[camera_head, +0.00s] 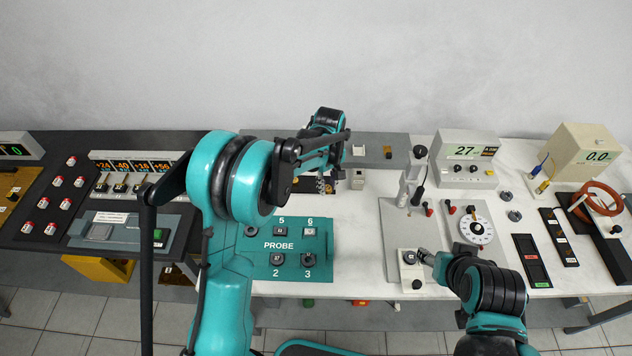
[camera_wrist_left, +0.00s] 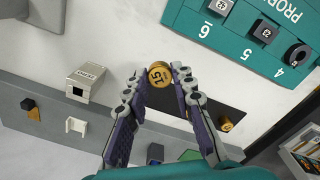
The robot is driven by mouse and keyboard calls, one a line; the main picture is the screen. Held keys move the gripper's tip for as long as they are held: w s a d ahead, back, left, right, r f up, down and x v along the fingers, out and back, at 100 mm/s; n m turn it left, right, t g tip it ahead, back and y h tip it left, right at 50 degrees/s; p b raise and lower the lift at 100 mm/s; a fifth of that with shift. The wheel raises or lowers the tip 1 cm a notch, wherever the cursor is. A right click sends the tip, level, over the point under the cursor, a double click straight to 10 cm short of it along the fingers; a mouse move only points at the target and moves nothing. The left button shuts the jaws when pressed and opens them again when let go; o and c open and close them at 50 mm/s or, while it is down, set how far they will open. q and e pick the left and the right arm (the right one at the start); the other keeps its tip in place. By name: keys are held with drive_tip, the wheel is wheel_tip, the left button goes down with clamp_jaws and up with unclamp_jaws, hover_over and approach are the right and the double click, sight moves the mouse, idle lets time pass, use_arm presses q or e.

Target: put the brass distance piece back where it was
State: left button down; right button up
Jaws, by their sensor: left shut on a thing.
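In the left wrist view my left gripper (camera_wrist_left: 158,78) is shut on a brass distance piece (camera_wrist_left: 160,74), a short cylinder with dark figures that look like 15.
The teal PROBE panel (camera_head: 285,245) lies close in front of the left gripper. A grey rail (camera_head: 380,140) runs along the back. A light labelled block (camera_wrist_left: 90,78) stands near the rail. A meter reading 27 (camera_head: 464,158) and a dial (camera_head: 476,228) stand to the right.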

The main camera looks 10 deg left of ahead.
use_arm(q)
drive_tip(key=w+d+r+n+p, duration=0.2)
drive_tip(key=w+d+r+n, duration=0.1)
drive_tip(key=w+d+n, duration=0.55)
drive_tip(key=shift+n, duration=0.35)
drive_tip(key=a+f+b, duration=0.1)
drive_tip(key=a+f, duration=0.1)
drive_tip(key=a, duration=0.2)
drive_tip(key=a+f+b, duration=0.1)
drive_tip(key=a+f, duration=0.4)
drive_tip(key=a, duration=0.2)
drive_tip(key=shift+w+a+f+b, duration=0.2)
drive_tip(key=shift+a+f+b, duration=0.1)
drive_tip(key=shift+b, duration=0.1)
wheel_tip(320, 180, down, 4)
drive_tip(key=shift+b, duration=0.65)
drive_tip(key=shift+r, duration=0.1)
drive_tip(key=c, duration=1.3)
unclamp_jaws()
drive_tip(key=shift+f, duration=0.2)
